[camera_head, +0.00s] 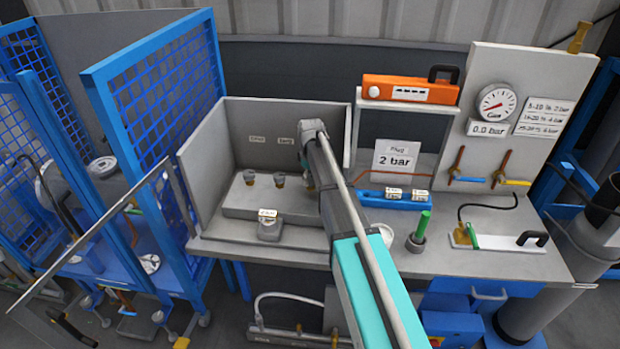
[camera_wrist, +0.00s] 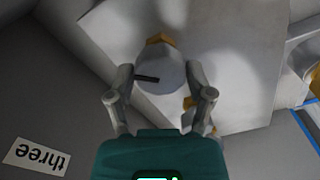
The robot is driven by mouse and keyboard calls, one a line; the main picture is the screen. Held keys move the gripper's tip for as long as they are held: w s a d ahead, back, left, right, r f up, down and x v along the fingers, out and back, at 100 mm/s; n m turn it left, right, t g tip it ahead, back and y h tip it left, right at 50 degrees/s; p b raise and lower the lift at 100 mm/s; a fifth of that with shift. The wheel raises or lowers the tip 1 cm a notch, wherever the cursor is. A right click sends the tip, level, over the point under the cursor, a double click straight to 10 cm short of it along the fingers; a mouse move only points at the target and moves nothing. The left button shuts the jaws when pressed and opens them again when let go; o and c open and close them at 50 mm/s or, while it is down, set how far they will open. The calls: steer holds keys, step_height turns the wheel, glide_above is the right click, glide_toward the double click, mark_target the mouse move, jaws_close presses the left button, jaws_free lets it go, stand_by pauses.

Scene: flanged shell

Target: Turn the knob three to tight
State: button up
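The knob of three (camera_wrist: 161,74) shows in the wrist view as a round grey cap with a black pointer line on its left half, on a brass-coloured base. The label "three" (camera_wrist: 37,157) is upside down at lower left. My gripper (camera_wrist: 160,74) has one finger on each side of the cap, very close to it. I cannot tell whether the fingers press on it. In the head view my arm covers most of this knob and the gripper. Two like knobs (camera_head: 249,177) (camera_head: 279,180) stand to its left on a grey block (camera_head: 250,203).
Grey panels (camera_head: 205,145) wall the block at the left and back. A small labelled grey block (camera_head: 270,228) stands in front. To the right are a "2 bar" sign (camera_head: 396,157), a blue holder (camera_head: 393,200), a green-handled tool (camera_head: 421,229) and a gauge panel (camera_head: 520,70).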

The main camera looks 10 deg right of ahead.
steer(key=c, duration=0.5)
steer(key=shift+c, duration=0.2)
steer(key=shift+m, duration=0.4)
steer(key=m, duration=0.9)
steer(key=o, duration=1.1)
steer(key=shift+o, duration=0.2)
